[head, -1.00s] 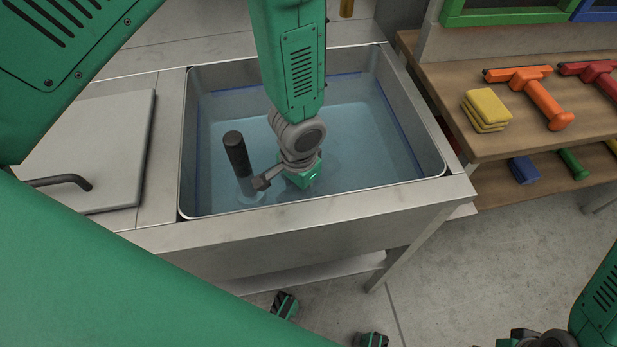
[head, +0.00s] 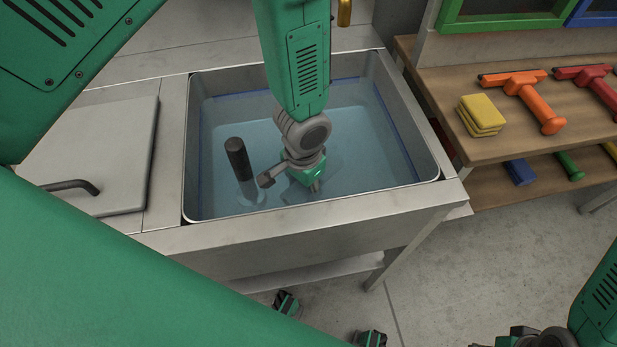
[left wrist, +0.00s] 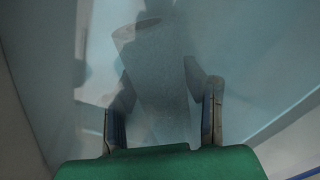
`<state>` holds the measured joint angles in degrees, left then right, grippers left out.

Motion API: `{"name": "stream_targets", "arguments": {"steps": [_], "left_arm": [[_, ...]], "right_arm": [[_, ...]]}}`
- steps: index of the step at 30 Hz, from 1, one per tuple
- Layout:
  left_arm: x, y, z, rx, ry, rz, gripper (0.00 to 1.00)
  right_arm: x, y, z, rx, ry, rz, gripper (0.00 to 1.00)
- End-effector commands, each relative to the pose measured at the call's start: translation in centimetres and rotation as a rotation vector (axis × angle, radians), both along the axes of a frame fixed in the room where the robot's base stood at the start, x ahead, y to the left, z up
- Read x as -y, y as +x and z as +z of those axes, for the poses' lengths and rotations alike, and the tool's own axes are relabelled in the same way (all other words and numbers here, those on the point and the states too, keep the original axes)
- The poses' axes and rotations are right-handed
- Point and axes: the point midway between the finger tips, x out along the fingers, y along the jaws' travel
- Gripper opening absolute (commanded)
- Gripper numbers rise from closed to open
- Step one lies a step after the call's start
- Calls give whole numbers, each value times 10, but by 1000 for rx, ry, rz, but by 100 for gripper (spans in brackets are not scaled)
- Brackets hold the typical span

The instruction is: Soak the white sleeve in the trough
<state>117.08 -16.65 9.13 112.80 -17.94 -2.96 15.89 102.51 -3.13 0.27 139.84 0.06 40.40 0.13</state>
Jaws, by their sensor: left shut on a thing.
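The metal trough (head: 310,218) holds clear bluish water. My left gripper (head: 314,187) points down into it, right of centre, its fingers at or under the water. In the left wrist view, the fingers (left wrist: 160,88) stand on either side of a sleeve (left wrist: 152,72), a short round tube, and are shut on it. The sleeve looks dull grey through water and shadow, and its lower part is hidden near the palm. In the head view I cannot make the sleeve out. Of my right arm, only part shows at the bottom right; its fingers are out of view.
A dark upright cylinder (head: 238,160) with a paler lower part stands in the water left of my gripper. A grey lid with a handle (head: 95,150) lies left of the trough. Yellow sponges (head: 481,116) and an orange tool (head: 530,96) lie on the wooden shelf at right.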

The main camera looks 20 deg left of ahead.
Motion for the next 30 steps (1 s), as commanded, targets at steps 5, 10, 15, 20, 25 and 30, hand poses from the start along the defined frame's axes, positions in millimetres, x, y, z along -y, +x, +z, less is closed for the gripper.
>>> {"name": "stream_targets", "arguments": {"steps": [5,10,15,20,25,30], "left_arm": [[0,0,23,0,0,1,8],[0,0,40,0,0,2,8],[0,0,57,0,0,2,8],[0,0,73,0,0,1,8],[0,0,90,0,0,1,8],[0,0,107,0,0,1,8]], "right_arm": [[0,0,21,0,0,0,40],[0,0,36,0,0,0,40],[0,0,51,0,0,0,40],[0,0,66,0,0,0,40],[0,0,81,0,0,0,40],[0,0,96,0,0,0,40]]}}
